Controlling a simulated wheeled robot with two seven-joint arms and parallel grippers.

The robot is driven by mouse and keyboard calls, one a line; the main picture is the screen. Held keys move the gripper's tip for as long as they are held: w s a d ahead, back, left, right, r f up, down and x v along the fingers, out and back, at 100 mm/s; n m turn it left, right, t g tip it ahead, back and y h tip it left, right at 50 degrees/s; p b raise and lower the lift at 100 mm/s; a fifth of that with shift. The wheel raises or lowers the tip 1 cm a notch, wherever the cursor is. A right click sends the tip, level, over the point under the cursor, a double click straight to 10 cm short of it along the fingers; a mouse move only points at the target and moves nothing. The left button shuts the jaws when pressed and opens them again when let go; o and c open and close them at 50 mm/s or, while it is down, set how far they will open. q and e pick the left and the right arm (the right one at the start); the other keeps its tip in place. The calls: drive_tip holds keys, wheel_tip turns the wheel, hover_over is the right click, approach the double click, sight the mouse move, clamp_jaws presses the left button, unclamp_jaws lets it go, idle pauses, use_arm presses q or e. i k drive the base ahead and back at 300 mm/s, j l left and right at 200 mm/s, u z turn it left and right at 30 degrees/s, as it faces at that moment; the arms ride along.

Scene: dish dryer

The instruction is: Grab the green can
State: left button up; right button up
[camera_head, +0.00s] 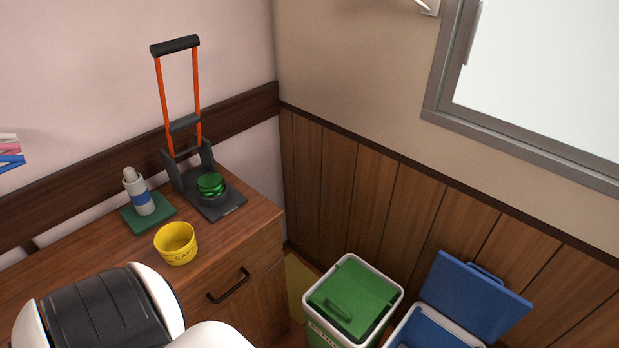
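The green can (210,184) sits low in the black base of a press (182,124) on the wooden cabinet. Only its upper part shows, with a dark ring around its lower part. The press has two orange bars and a black handle raised at the top. No gripper shows in the head view. White and black parts at the lower left look like parts of my own body.
A yellow cup (176,244) and a white and blue bottle (139,192) on a green mat (168,207) stand left of the press on the cabinet (245,240). A green-lidded bin (353,297) and a blue bin with its lid (472,294) raised stand right.

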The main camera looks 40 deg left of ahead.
sight(211, 184)
drive_tip(key=u, duration=2)
drive_tip(key=i+z, duration=0.15)
